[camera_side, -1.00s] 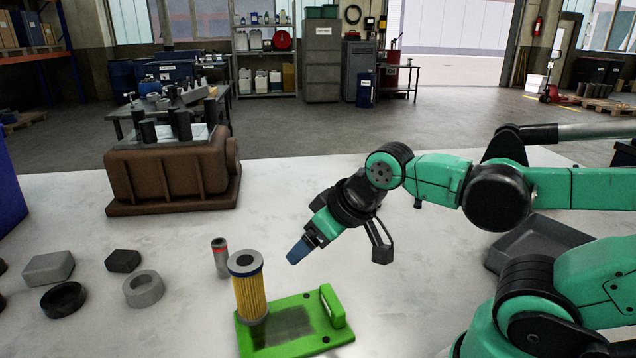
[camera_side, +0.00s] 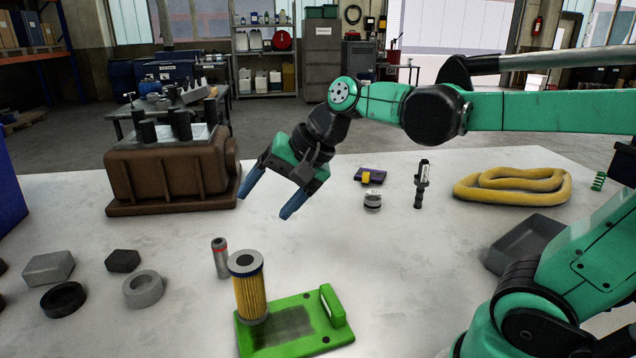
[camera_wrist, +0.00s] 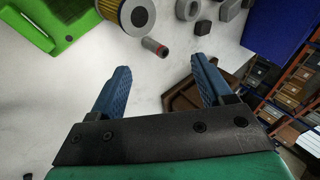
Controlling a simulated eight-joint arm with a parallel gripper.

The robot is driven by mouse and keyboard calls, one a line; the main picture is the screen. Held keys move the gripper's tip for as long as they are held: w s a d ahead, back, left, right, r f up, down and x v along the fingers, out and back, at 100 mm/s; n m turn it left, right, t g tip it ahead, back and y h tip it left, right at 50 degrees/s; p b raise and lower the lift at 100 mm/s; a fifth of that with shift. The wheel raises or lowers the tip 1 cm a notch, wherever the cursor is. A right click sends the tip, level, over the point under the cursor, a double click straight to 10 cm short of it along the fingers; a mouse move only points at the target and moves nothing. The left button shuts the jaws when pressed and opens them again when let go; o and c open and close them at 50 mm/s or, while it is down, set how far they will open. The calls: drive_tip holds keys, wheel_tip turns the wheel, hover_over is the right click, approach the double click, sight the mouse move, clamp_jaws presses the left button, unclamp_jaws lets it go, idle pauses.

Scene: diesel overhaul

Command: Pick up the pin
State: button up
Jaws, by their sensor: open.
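The pin (camera_side: 220,258) appears to be the small grey cylinder with a red band, standing upright on the white table, just behind and left of the yellow filter (camera_side: 249,290). In the wrist view the pin (camera_wrist: 155,47) lies beyond my fingertips, between their lines, next to the filter (camera_wrist: 128,14). My gripper (camera_side: 265,205) is open and empty, with its two blue fingers spread, above the table and up and to the right of the pin. Both fingers (camera_wrist: 160,63) also show in the wrist view, with nothing between them. The pin is not touched.
The filter stands on a green tray (camera_side: 318,338) with a handle. Left are a grey ring (camera_side: 143,289), a black ring (camera_side: 63,299) and blocks. A brown engine block (camera_side: 170,175) stands behind. A yellow belt (camera_side: 512,187) and small parts lie right.

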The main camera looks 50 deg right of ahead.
sight(213, 249)
drive_tip(key=w+d+m+t+y, duration=0.2)
drive_tip(key=w+m+y, duration=0.4)
drive_tip(key=w+m, duration=0.8)
drive_tip(key=f+m, duration=0.1)
drive_tip(key=f, duration=0.3)
drive_tip(key=s+f+m, duration=0.1)
drive_tip(key=f, duration=0.4)
drive_tip(key=s+f+m+y, duration=0.1)
drive_tip(key=f, duration=0.3)
drive_tip(key=shift+d+f+t, duration=0.15)
drive_tip(key=shift+t, duration=0.15)
drive_tip(key=shift+f, duration=0.3)
drive_tip(key=shift+w+a+f, duration=0.2)
drive_tip(key=shift+w+a, duration=0.05)
drive_tip(key=shift+a, duration=0.05)
drive_tip(key=x, duration=0.5)
drive_tip(key=shift+d, duration=0.1)
clamp_jaws()
